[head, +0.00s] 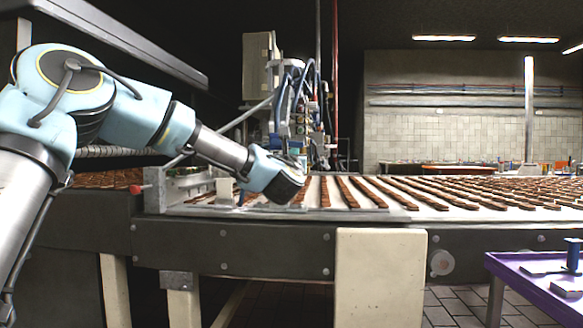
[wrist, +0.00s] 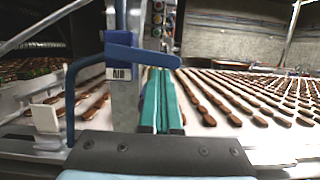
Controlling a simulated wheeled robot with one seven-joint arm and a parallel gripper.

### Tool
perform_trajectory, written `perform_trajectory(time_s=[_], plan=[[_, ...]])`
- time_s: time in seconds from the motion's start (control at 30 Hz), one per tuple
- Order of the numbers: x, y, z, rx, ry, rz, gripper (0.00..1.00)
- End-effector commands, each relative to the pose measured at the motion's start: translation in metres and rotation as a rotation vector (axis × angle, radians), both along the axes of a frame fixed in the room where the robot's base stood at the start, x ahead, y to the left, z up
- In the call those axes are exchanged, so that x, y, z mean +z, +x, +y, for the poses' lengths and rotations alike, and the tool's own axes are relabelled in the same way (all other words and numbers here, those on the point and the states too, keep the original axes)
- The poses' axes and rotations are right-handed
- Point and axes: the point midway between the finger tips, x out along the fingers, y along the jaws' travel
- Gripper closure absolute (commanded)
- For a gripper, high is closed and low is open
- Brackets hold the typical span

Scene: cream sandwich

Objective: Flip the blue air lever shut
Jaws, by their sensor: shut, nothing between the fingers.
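The blue air lever (wrist: 145,55) shows in the wrist view as a flat blue bar lying crosswise near the top of a grey post (wrist: 124,105). It slopes slightly down to the right. A small white "AIR" label (wrist: 118,73) sits just below its left end. My gripper (wrist: 162,72) is shut, its two teal fingers side by side with nothing between them. The fingertips appear just below the right half of the lever; I cannot tell whether they touch it. In the head view the end of my arm is low over the near side of the conveyor, and the lever cannot be made out.
Rows of brown biscuits (wrist: 215,95) lie on the conveyor to the right. A bent blue tube (wrist: 70,95) stands left of the post. A machine with hoses (head: 295,105) rises behind. A purple table (head: 532,290) is at the lower right.

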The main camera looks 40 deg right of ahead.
Motion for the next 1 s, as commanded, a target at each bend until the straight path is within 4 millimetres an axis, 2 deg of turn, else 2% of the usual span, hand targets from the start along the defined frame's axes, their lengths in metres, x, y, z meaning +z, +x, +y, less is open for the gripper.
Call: perform_trajectory(time_s=[0.77,1.0], plan=[[0.005,-0.001,-0.002,0.001,-0.055,0.050,1.00],[-0.011,0.002,-0.007,0.001,-0.056,0.052,1.00]])
